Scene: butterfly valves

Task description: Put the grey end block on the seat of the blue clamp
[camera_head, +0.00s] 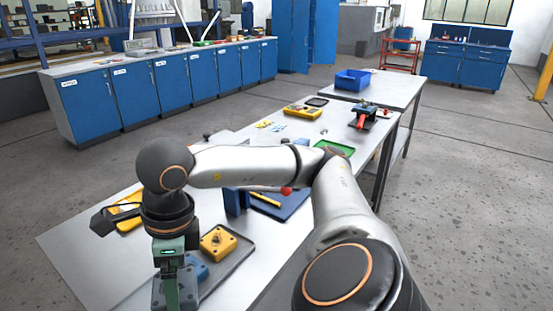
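A grey block (187,287), probably the end block, shows at the lower left, on both sides of the green finger of my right gripper (172,292). The gripper points down over it; whether the fingers are closed on it, I cannot tell. The likely blue clamp stands at mid-table, with an upright blue plate (235,201), a blue base (289,207) and a red knob (286,190). My forearm hides part of it, and its seat is not clear. My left gripper is not in view.
A yellow block (217,241) sits on a dark tray (238,262), with a small blue part (196,267) beside it. A black and yellow tool lies left (120,215). A green tray (335,147), yellow meter (303,111), red-handled device (363,117) and blue bin (352,80) stand farther back.

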